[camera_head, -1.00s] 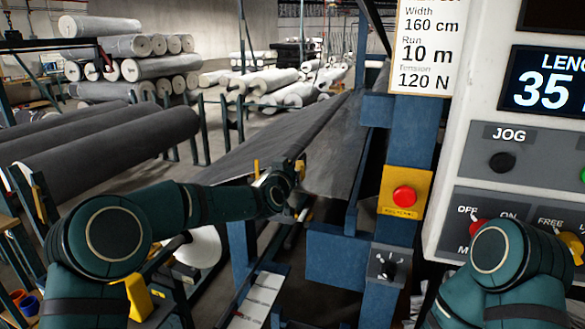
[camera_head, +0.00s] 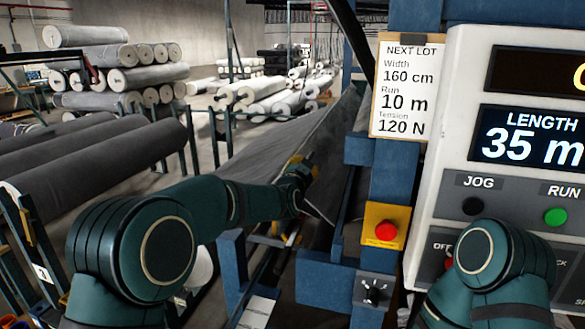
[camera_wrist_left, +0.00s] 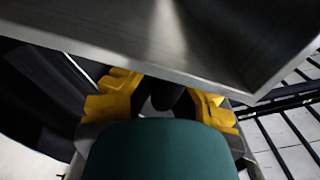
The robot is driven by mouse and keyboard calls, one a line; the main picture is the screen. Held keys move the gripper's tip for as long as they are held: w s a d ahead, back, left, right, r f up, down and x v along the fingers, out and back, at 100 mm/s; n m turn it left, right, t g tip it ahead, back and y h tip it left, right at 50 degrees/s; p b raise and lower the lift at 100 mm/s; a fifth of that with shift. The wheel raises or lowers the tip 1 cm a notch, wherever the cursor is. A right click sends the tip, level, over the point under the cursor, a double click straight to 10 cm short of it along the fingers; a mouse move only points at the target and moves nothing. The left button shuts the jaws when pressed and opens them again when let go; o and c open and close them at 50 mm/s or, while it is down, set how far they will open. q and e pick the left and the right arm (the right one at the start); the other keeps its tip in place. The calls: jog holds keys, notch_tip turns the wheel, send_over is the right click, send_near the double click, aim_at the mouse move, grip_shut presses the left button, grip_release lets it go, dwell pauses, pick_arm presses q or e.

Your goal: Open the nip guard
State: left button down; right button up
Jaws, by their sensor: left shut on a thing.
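My left gripper (camera_wrist_left: 160,100) has its yellow fingers closed around a dark round bar or grip (camera_wrist_left: 168,97) in the left wrist view. A brushed grey metal plate with a folded edge (camera_wrist_left: 170,40), which may be the nip guard, spans the view just above the fingers. In the head view, my left gripper (camera_head: 300,172) is at the near end of the sloping grey web, partly hidden by its own wrist. I cannot make out the guard there. My right arm is at the lower right in front of the control panel, and its fingers are hidden.
The control panel (camera_head: 470,110) and a red stop button (camera_head: 386,231) on a yellow plate stand right of my left arm. A black knob (camera_head: 374,291) is below on the blue frame (camera_head: 330,275). Dark rolls (camera_head: 95,165) lie on racks at left.

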pick_arm(q)
jog(key=s+d+r+m+p, duration=0.3)
jog(key=d+m+p, duration=0.2)
jog(key=d+m, duration=0.2)
jog(key=shift+d+r+m, duration=0.35)
jog(key=shift+d+m, duration=0.05)
jog(key=shift+d, duration=0.5)
pick_arm(e)
notch_tip(320, 180, up, 6)
jog(key=w, duration=0.2)
jog(key=shift+d+f+t, duration=0.15)
jog(key=shift+d+t, duration=0.05)
jog(key=shift+t, duration=0.1)
pick_arm(q)
jog(key=c, duration=1)
grip_release()
jog(key=shift+f, duration=0.2)
pick_arm(e)
jog(key=shift+s, duration=0.1)
pick_arm(q)
jog(key=shift+a, duration=0.1)
jog(key=v, duration=1.2)
